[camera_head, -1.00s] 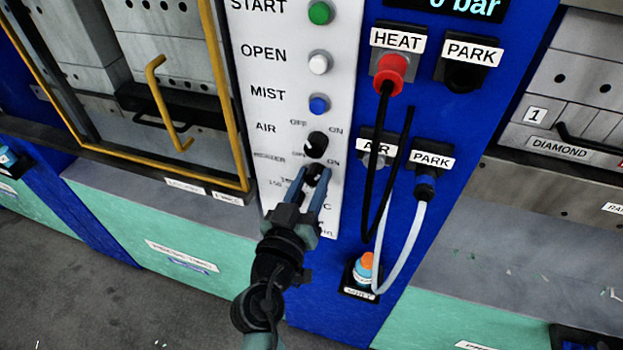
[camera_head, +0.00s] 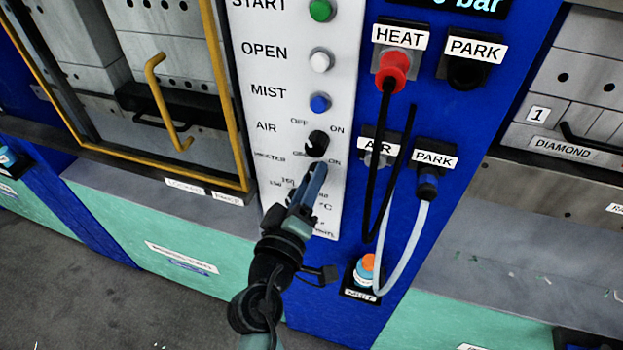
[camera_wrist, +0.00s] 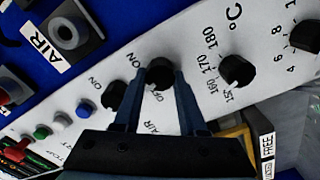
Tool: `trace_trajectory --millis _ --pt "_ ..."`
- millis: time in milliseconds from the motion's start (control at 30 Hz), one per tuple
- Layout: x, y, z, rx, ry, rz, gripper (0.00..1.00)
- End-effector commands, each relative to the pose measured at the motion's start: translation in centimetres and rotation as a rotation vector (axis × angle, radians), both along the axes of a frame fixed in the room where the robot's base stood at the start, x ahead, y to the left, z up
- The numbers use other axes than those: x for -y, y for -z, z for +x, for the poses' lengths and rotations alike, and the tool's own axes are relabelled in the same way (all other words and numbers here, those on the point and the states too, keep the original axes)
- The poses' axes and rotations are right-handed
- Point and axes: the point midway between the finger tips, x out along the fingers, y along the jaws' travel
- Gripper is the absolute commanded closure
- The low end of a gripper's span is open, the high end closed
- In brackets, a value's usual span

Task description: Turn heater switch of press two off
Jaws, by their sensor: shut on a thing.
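The white control panel (camera_head: 290,60) carries a column of buttons and black knobs. The heater switch is a black knob (camera_wrist: 160,72) in the wrist view, just below the air knob (camera_head: 317,143) on the panel. My gripper (camera_wrist: 159,76) is shut on the heater knob, one finger on each side. In the head view my gripper (camera_head: 312,178) reaches the panel from below and hides the heater knob. The air knob (camera_wrist: 115,95) is beside the left finger in the wrist view. I cannot read which way the heater knob points.
A temperature knob (camera_wrist: 237,70) sits close to the right finger, with another dial (camera_wrist: 306,36) beyond it. A red plug (camera_head: 393,70) with a black cable hangs in the heat socket. A yellow-framed door (camera_head: 219,90) is left of the panel.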

Motion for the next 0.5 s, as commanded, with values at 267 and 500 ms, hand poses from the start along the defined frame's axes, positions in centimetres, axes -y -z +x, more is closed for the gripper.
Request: trace_trajectory --millis 267,500 --pt "-0.06 0.05 0.0 -0.064 -0.001 -0.195 1.0" --pt "-0.03 0.14 0.0 -0.096 -0.001 -0.294 1.0"
